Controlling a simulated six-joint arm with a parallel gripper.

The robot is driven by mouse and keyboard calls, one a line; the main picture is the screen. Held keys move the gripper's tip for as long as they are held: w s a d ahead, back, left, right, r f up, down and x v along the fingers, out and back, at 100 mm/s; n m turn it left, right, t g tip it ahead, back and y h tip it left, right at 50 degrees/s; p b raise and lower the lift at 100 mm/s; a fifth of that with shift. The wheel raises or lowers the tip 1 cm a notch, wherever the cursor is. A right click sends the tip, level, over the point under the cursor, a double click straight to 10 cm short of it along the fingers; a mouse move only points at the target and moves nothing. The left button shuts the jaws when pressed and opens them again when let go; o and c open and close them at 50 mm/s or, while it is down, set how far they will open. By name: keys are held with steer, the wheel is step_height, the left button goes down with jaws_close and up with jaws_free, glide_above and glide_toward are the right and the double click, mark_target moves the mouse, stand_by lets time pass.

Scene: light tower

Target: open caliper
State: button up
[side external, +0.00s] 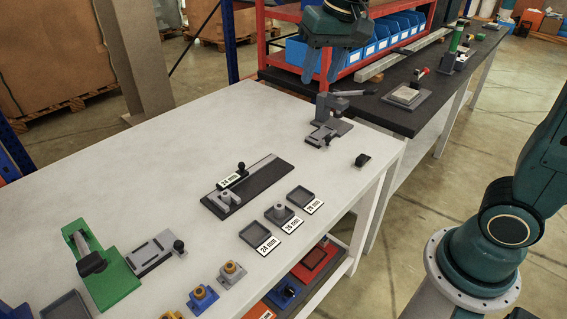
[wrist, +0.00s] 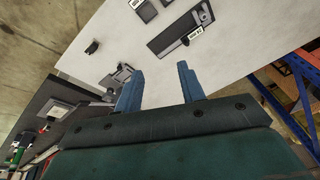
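The caliper (side external: 268,178) looks like a dark, flat rail lying on the white table, with a grey jaw block, a black knob and a white mm label on it. It also shows in the wrist view (wrist: 165,42), near the top. I cannot tell how far its jaws are apart. My gripper (side external: 320,78) hangs high above the table's far end, behind the caliper and clear of it. In the wrist view its two blue fingers (wrist: 160,72) are spread apart with nothing between them.
A grey lever fixture (side external: 325,125) stands near the far table corner, below my gripper. Small labelled trays (side external: 258,238) lie in front of the caliper. A green fixture (side external: 108,280) stands at the left front.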

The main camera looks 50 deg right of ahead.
steer(key=w+a+f+m+g, duration=0.1)
steer(key=w+f, duration=0.1)
steer(key=w, duration=0.4)
steer(key=w+a+f+m, duration=0.1)
steer(key=w+f+m, duration=0.15)
steer(key=w, duration=0.25)
steer(key=m+g, duration=0.2)
steer(key=m, duration=0.1)
glide_above(242, 162)
step_height(242, 162, down, 11)
steer(key=shift+a+r+n, duration=0.1)
steer(key=shift+n, duration=0.15)
steer(key=shift+f, duration=0.2)
step_height(242, 162, down, 13)
steer(key=shift+f, duration=0.2)
jaws_close()
